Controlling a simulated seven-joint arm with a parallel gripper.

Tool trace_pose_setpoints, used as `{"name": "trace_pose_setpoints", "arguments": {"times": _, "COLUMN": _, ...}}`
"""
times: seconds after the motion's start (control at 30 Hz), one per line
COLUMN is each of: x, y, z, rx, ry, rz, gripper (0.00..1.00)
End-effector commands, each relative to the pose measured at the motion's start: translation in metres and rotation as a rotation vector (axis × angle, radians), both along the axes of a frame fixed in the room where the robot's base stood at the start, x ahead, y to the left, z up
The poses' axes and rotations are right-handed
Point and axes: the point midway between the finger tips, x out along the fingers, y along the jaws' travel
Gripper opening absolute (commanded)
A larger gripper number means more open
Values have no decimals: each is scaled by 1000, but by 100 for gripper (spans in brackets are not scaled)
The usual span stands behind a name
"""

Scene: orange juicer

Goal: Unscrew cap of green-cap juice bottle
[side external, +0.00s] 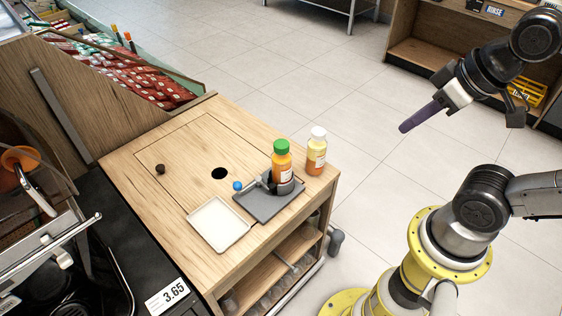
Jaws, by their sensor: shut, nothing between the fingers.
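The green-cap juice bottle (281,165) stands upright in a dark grey holder on the wooden cart. It holds orange juice, and its green cap (281,146) is on top. The grey holder (262,205) has a small lever with a blue knob (238,186) at its left. My gripper (404,128) is at the upper right, well away from the bottle, above the floor beyond the cart's right side. Its purple fingers are shut together with nothing between them, pointing down and left.
A white-cap juice bottle (317,151) stands just right of the holder. An empty white tray (218,224) lies left of it. The wooden cart top (180,170) has a round hole and a small dark knob. A crate of red packages (130,75) is behind left.

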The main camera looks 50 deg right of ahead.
Motion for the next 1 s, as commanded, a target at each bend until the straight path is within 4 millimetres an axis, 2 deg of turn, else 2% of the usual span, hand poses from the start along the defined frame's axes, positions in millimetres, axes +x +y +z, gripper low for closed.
{"name": "trace_pose_setpoints", "arguments": {"times": 0.03, "x": 0, "y": 0, "z": 0, "rx": 0, "ry": 0, "rz": 0, "gripper": 5}}
{"name": "trace_pose_setpoints", "arguments": {"times": 0.17, "x": 0, "y": 0, "z": 0, "rx": -22, "ry": 2, "rz": 41, "gripper": 29}}
{"name": "trace_pose_setpoints", "arguments": {"times": 0.27, "x": -2, "y": 0, "z": 2, "rx": -75, "ry": 10, "rz": 142, "gripper": 47}}
{"name": "trace_pose_setpoints", "arguments": {"times": 0.37, "x": 7, "y": 0, "z": 21, "rx": -158, "ry": -8, "rz": 293, "gripper": 65}}
{"name": "trace_pose_setpoints", "arguments": {"times": 0.47, "x": 26, "y": 1, "z": 40, "rx": -247, "ry": 8, "rz": 469, "gripper": 83}}
{"name": "trace_pose_setpoints", "arguments": {"times": 0.5, "x": 36, "y": 2, "z": 48, "rx": -281, "ry": 20, "rz": 545, "gripper": 86}}
{"name": "trace_pose_setpoints", "arguments": {"times": 0.63, "x": 79, "y": 5, "z": 67, "rx": -383, "ry": 74, "rz": 810, "gripper": 86}}
{"name": "trace_pose_setpoints", "arguments": {"times": 0.77, "x": 129, "y": 11, "z": 72, "rx": -450, "ry": 134, "rz": 1057, "gripper": 86}}
{"name": "trace_pose_setpoints", "arguments": {"times": 0.87, "x": 168, "y": 17, "z": 65, "rx": -477, "ry": 180, "rz": 1223, "gripper": 86}}
{"name": "trace_pose_setpoints", "arguments": {"times": 1.0, "x": 218, "y": 27, "z": 40, "rx": -479, "ry": 243, "rz": 1408, "gripper": 86}}
